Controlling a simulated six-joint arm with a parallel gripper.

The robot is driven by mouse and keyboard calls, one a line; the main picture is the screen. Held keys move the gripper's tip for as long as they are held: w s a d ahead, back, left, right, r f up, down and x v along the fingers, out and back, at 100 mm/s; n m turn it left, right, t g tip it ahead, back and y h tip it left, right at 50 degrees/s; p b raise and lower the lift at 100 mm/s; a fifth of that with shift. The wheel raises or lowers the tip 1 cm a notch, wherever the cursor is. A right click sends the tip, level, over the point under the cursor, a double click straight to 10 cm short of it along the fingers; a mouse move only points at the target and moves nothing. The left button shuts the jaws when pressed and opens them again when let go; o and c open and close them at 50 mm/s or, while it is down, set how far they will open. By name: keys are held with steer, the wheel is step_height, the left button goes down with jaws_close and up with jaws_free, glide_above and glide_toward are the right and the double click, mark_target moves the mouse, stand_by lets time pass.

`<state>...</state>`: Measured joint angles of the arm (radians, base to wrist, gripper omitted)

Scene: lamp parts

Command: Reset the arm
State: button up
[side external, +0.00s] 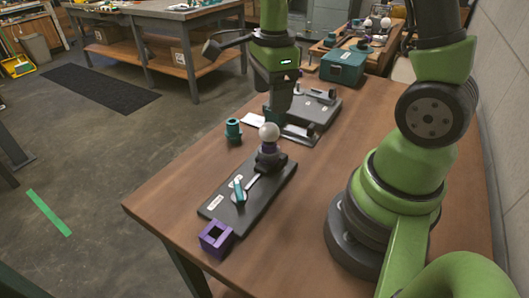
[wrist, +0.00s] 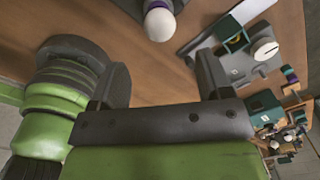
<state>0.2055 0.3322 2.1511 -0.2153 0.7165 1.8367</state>
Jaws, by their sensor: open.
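My gripper (side external: 276,112) points down above the table, behind the white bulb (side external: 269,132). In the wrist view its two fingers (wrist: 162,78) stand wide apart with nothing between them. The bulb sits upright at the far end of a dark base board (side external: 258,202), above a purple collar and a black holder. The bulb also shows in the wrist view (wrist: 160,23), beyond the fingers and apart from them. A teal lever-like part (side external: 239,190) stands on the board.
A purple square box (side external: 215,239) stands at the board's near end. A second dark fixture (side external: 318,106) and a teal toolbox (side external: 343,66) lie behind. The wooden table (side external: 165,195) is bare at left.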

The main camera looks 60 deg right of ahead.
steer(key=s+a+r+n+t+y, duration=0.1)
steer(key=s+a+r+n+t, duration=0.2)
steer(key=n, duration=0.7)
steer(key=s+a+r+n+t+y, duration=0.1)
steer(key=s+a+r+n+t, duration=0.2)
steer(key=r+n, duration=0.7)
steer(key=shift+s+a+r+n+t, duration=0.5)
steer(key=shift+s+a, duration=0.65)
steer(key=shift+s, duration=1.25)
steer(key=shift+f, duration=0.2)
